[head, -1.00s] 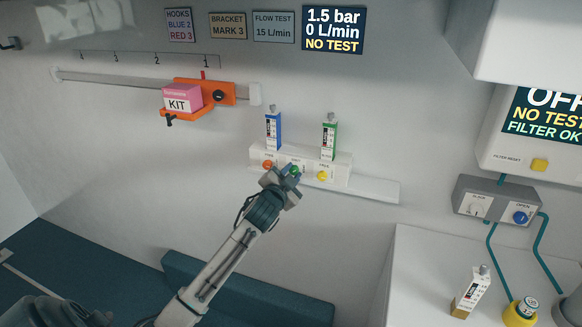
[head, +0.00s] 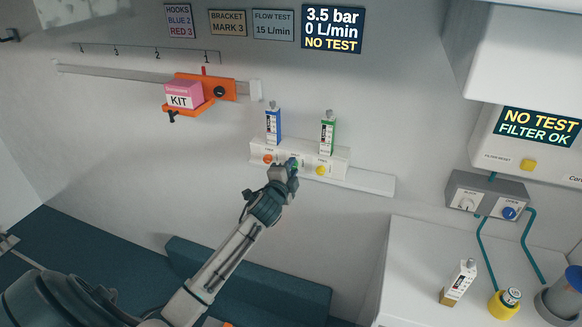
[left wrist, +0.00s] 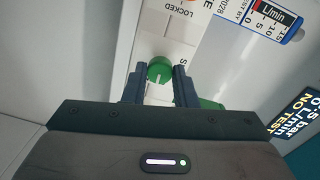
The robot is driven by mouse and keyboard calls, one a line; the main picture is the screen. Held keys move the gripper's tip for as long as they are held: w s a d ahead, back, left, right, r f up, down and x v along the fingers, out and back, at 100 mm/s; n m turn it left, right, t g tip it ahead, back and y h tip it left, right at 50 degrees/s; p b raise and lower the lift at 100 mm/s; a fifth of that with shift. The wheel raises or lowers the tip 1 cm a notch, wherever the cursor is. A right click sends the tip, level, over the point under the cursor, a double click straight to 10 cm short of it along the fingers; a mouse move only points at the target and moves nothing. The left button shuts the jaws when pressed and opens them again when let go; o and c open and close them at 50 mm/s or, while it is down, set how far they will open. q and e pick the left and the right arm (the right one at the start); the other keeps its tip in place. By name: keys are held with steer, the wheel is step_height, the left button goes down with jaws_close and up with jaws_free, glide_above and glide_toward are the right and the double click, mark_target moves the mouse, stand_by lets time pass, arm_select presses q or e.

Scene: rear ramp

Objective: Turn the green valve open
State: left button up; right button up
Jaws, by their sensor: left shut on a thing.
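The green valve is a small round green knob (head: 295,163) in the middle of the white panel (head: 342,162) on the back wall, between an orange knob (head: 268,158) and a yellow knob (head: 321,170). In the left wrist view the green knob (left wrist: 160,69) has a pale line across its face. My left gripper (head: 289,167) is at the knob, and its two dark fingers (left wrist: 160,80) stand on either side of it, shut on it. In the head view the gripper partly hides the knob. My right gripper is not in view.
A blue-marked gauge (head: 273,125) and a green-marked gauge (head: 327,133) stand on the panel. The wall display (head: 332,29) reads 3.5 bar, 0 L/min, NO TEST. An orange bracket with a pink kit box (head: 183,95) is upper left. A counter (head: 410,270) with small items is lower right.

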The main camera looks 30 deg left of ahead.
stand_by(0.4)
arm_select(q)
steer(key=o, duration=1)
steer(key=b+v, duration=0.3)
steer(key=v, duration=0.7)
steer(key=shift+s+b, duration=0.35)
steer(key=shift+s, duration=0.05)
steer(key=shift+d, duration=0.1)
